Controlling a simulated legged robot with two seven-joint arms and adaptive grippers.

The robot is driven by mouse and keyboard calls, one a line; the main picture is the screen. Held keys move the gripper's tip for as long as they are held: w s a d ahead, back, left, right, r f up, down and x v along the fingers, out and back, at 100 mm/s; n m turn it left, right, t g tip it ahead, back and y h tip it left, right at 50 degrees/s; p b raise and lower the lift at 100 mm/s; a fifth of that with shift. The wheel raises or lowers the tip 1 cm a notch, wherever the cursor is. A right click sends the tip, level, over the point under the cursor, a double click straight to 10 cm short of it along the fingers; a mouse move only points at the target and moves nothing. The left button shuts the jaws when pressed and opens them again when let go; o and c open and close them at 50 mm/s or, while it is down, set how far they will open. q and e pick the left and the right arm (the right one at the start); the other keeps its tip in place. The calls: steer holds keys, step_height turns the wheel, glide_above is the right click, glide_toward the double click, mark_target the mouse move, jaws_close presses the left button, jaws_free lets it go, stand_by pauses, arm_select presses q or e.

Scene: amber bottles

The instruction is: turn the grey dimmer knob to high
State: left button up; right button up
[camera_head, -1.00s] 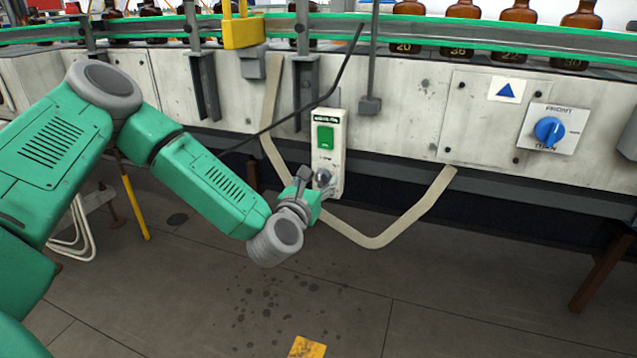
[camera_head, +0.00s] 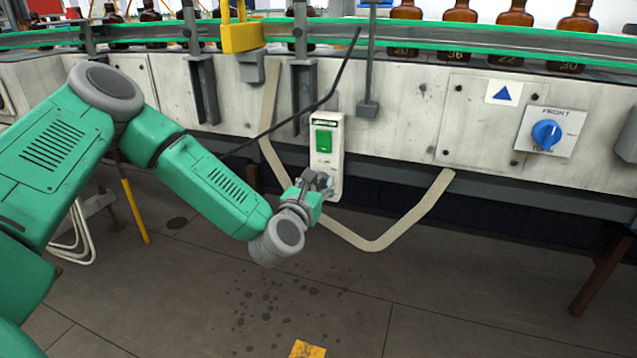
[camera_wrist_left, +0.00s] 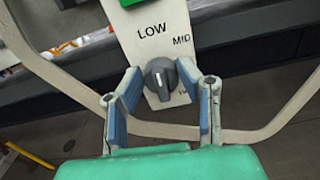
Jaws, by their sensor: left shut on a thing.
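The grey dimmer knob (camera_wrist_left: 160,78) sits on the lower part of a white control panel (camera_head: 327,140) on the conveyor's side. In the left wrist view its white pointer line runs roughly up and down on the dial. The labels LOW and MID show above it; a third label at lower right is mostly hidden. My left gripper (camera_wrist_left: 162,92) has its blue-padded fingers on either side of the knob and is shut on it. In the head view the left gripper (camera_head: 322,184) covers most of the knob. My right gripper is not in view.
A green button (camera_head: 323,141) is above the knob on the same panel. A blue rotary switch (camera_head: 547,134) is at the right. A pale cable (camera_head: 375,243) loops below the panel. Amber bottles (camera_head: 460,12) stand on the conveyor.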

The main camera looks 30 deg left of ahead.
arm_select(q)
steer(key=m, duration=0.3)
steer(key=shift+d+p, duration=0.1)
steer(key=shift+p, duration=0.2)
steer(key=m+p, duration=0.1)
steer(key=m, duration=0.2)
steer(key=shift+d+m, duration=0.15)
steer(key=shift+m, duration=0.25)
steer(key=m, duration=0.2)
steer(key=m+p, duration=0.1)
steer(key=m, duration=0.1)
steer(key=m+p, duration=0.1)
steer(key=m, duration=0.1)
steer(key=shift+d+f, duration=0.2)
steer(key=shift+f, duration=0.1)
steer(key=m+p, duration=0.1)
steer(key=m, duration=0.1)
steer(key=m+p, duration=0.1)
steer(key=m, duration=0.1)
steer(key=m+p, duration=0.1)
steer(key=m, duration=0.1)
steer(key=shift+d+f+m, duration=0.1)
steer(key=shift+f+m, duration=0.2)
steer(key=shift+m, duration=0.1)
steer(key=shift+f+m+p, duration=0.2)
steer(key=shift+m+p, duration=0.15)
steer(key=shift+m, duration=0.55)
steer(key=shift+f+m+p, duration=0.15)
steer(key=shift+m+p, duration=0.2)
steer(key=shift+m, duration=0.55)
